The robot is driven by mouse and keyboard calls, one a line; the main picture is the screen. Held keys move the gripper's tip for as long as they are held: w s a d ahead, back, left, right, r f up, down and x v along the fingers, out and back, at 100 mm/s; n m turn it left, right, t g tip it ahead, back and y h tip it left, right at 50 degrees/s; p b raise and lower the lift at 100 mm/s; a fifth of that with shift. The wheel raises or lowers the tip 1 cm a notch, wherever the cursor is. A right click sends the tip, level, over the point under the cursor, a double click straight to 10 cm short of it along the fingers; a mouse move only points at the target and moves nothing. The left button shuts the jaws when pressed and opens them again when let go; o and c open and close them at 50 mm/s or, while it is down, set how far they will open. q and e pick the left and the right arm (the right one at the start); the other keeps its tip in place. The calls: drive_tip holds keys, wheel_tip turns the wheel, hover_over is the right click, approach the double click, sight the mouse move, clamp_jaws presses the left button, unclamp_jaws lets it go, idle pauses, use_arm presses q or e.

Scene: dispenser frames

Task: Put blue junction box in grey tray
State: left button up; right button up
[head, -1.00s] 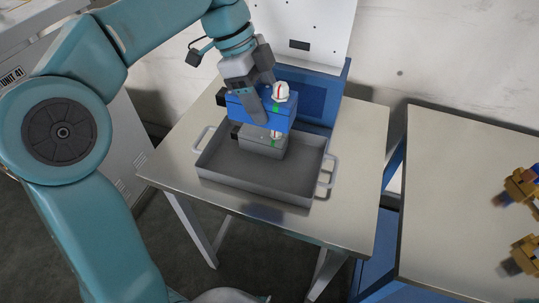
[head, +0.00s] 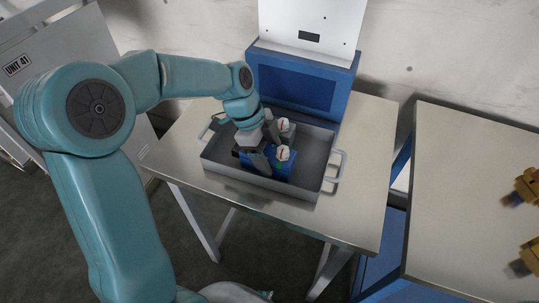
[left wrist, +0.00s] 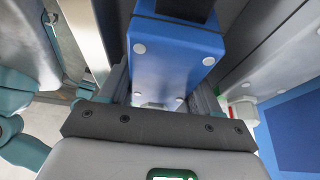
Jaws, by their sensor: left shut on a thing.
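The blue junction box (head: 289,169) is low inside the grey tray (head: 225,168), toward its front wall; I cannot tell whether it touches the floor. It has a white knob with a red mark and a green patch. My left gripper (head: 260,160) is shut on it from above. In the left wrist view the blue box (left wrist: 172,58) sits between the fingers, its light corner screws showing. My right gripper is not in view.
A grey box (head: 292,139) with a similar white knob stands in the tray just behind the blue one. A blue and white dispenser (head: 300,85) stands behind the tray. A second table (head: 460,190) at right holds yellow-brown things (head: 528,187).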

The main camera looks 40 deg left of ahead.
use_arm(q)
drive_tip(key=shift+f, duration=0.2)
drive_tip(key=shift+f, duration=0.25)
drive_tip(key=o, duration=0.9)
drive_tip(key=shift+r, duration=0.1)
drive_tip(key=shift+r, duration=0.1)
drive_tip(key=shift+r, duration=0.2)
drive_tip(key=v, duration=1.1)
drive_tip(key=shift+s+a+r, duration=0.1)
drive_tip(key=shift+a+r, duration=0.05)
drive_tip(key=shift+r, duration=0.15)
